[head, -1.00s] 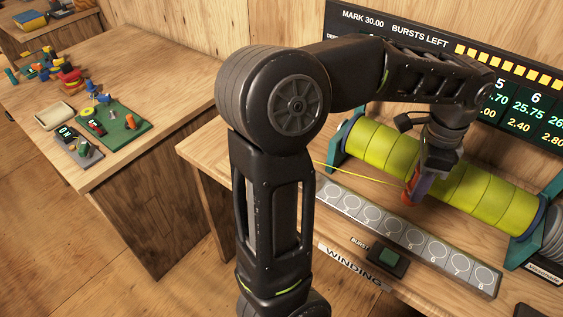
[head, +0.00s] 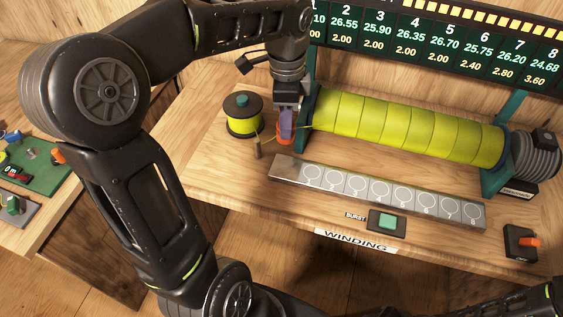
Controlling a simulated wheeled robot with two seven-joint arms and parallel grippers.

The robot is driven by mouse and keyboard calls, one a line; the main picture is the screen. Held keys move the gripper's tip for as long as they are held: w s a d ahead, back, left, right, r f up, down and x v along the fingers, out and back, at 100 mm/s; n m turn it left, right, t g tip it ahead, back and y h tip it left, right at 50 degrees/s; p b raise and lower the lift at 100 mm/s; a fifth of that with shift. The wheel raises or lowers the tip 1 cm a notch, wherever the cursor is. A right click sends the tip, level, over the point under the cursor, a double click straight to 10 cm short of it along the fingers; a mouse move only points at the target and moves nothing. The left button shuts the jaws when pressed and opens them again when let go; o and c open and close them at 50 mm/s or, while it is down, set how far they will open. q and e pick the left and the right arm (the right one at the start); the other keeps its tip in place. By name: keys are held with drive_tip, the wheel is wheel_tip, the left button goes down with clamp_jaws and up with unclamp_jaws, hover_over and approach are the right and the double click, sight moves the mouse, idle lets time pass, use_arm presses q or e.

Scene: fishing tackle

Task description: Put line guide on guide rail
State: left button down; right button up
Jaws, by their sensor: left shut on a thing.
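The line guide (head: 285,138), a small orange and purple piece, is in my left gripper (head: 287,108) at the left end of the yellow-green drum (head: 405,125). The gripper is shut on it from above. The guide rail (head: 275,170), a grey strip with numbered round marks, lies in front of the drum. The guide is behind the rail's left end; I cannot tell whether it touches the table. A thin yellow line runs from near the guide to the drum. My right gripper is out of view.
A yellow line spool (head: 243,126) with a teal knob stands left of the guide, with a small brown post (head: 257,149) beside it. A green burst button (head: 387,222) and an orange-handled switch box (head: 520,243) sit in front. The scoreboard (head: 450,55) stands behind.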

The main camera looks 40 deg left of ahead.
use_arm(q)
drive_tip(key=shift+f+p, duration=0.35)
drive_tip(key=shift+f, duration=2.75)
drive_tip(key=shift+f, duration=1.85)
drive_tip(key=shift+f, duration=0.1)
drive_tip(key=shift+f, duration=0.15)
drive_tip(key=c, duration=0.9)
unclamp_jaws()
wheel_tip(320, 180, up, 12)
drive_tip(key=shift+r, duration=0.25)
